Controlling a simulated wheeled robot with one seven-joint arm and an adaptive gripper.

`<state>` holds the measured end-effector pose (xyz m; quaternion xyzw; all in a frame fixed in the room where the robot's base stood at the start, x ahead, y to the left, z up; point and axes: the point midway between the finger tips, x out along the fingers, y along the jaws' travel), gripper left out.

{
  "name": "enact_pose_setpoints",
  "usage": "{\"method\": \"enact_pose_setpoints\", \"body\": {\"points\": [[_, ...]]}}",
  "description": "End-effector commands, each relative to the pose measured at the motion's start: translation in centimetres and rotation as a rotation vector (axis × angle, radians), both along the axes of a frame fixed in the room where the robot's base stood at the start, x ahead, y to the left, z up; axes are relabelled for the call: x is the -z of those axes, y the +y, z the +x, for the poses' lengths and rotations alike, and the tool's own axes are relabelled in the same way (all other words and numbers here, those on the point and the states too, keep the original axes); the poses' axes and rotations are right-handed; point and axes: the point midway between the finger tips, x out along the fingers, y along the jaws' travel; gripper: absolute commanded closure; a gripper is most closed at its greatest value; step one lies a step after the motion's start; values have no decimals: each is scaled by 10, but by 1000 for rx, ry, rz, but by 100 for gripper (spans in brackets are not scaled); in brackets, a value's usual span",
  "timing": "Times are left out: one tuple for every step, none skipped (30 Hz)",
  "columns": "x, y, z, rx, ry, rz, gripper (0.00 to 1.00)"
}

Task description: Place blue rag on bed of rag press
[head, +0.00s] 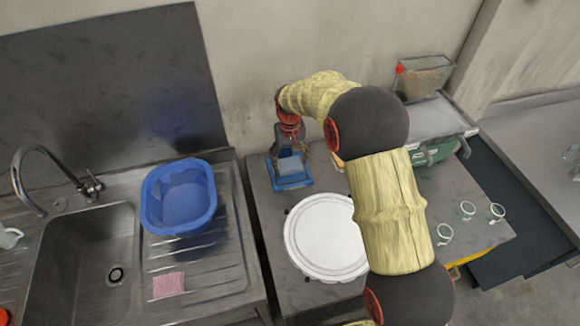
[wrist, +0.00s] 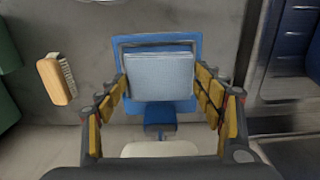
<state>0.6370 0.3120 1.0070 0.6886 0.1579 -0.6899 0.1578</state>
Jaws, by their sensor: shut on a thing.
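The blue rag (wrist: 159,77) is a pale blue folded pad between the two fingers of my gripper (wrist: 161,84) in the wrist view. My gripper is shut on its left and right sides. The rag press (wrist: 160,42) is blue with a grey metal frame and lies directly beneath the rag; its bed is mostly hidden. I cannot tell whether the rag touches the bed. In the head view the press (head: 292,183) stands on the grey bench near the wall, with the rag (head: 290,165) over it and my gripper (head: 290,142) above.
A brush with a wooden back (wrist: 56,81) lies left of the press in the wrist view. In the head view a round white lid (head: 325,238) is in front of the press. A blue basin (head: 180,197) stands by the sink at left.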

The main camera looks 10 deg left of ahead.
Motion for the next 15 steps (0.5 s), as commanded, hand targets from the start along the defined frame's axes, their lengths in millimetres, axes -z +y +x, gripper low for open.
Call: {"method": "enact_pose_setpoints", "body": {"points": [[4, 1, 4, 0, -1, 0, 57], [5, 1, 5, 0, -1, 0, 57], [7, 1, 6, 0, 0, 0, 57], [8, 1, 7, 0, 0, 0, 57], [8, 1, 8, 0, 0, 0, 57], [10, 1, 9, 0, 0, 0, 57], [12, 1, 10, 1, 0, 0, 57], [14, 2, 11, 1, 0, 0, 57], [19, 2, 13, 1, 1, 0, 57], [23, 2, 12, 0, 2, -1, 57], [28, 2, 12, 0, 3, -1, 57], [34, 1, 11, 0, 3, -1, 57], [38, 2, 11, 0, 3, -1, 57], [42, 2, 12, 0, 2, -1, 57], [44, 2, 12, 0, 1, 0, 57]]}}
